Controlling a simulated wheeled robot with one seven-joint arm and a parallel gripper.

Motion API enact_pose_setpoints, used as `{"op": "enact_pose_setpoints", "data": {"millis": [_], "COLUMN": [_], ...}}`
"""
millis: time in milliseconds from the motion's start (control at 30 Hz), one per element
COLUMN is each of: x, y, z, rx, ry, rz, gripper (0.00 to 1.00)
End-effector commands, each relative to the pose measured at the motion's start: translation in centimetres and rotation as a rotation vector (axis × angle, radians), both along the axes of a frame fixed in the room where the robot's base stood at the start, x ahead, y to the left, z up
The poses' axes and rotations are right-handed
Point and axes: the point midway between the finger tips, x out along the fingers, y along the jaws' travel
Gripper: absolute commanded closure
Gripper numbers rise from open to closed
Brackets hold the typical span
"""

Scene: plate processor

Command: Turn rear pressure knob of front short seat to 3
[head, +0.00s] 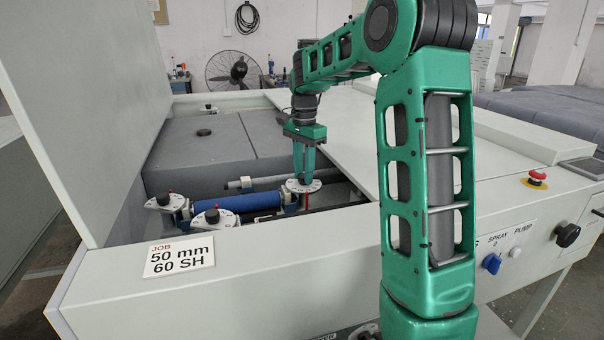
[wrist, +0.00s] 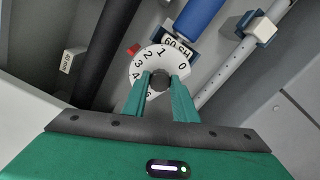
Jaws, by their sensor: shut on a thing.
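My gripper (head: 304,180) reaches down from above onto a white numbered dial (head: 290,187) at the right end of the blue roller (head: 240,203). In the wrist view its fingers (wrist: 160,84) are shut on the dark round knob (wrist: 160,80) at the middle of the dial (wrist: 140,84). The figures 0 to 4 show; those beyond are partly hidden by the left finger. A red mark (wrist: 133,49) lies just outside the dial's rim, about between 2 and 3. In the head view the fingers hide most of the knob.
Two more white dials with dark knobs, one at left (head: 164,202) and one nearer (head: 211,218), stand by the roller. A job card (head: 180,256) reads 50 mm, 60 SH. The raised cover (head: 90,110) stands at left. A pale rod (wrist: 232,70) runs close to the dial.

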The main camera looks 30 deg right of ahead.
Motion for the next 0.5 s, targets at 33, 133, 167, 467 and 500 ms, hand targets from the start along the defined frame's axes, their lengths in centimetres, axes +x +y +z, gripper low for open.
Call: {"op": "enact_pose_setpoints", "data": {"millis": [33, 133, 167, 467, 500], "x": [0.09, 0.11, 0.12, 0.19, 0.20], "y": [0.30, 0.32, 0.33, 0.38, 0.38], "z": [0.03, 0.03, 0.03, 0.05, 0.05], "rx": [0.002, 0.002, 0.002, 0.002, 0.002], "ry": [-0.001, -0.001, -0.001, -0.002, -0.002], "rz": [-0.020, -0.069, -0.082, -0.150, -0.154], "gripper": [0.97, 0.97, 0.97, 0.97, 0.97]}}
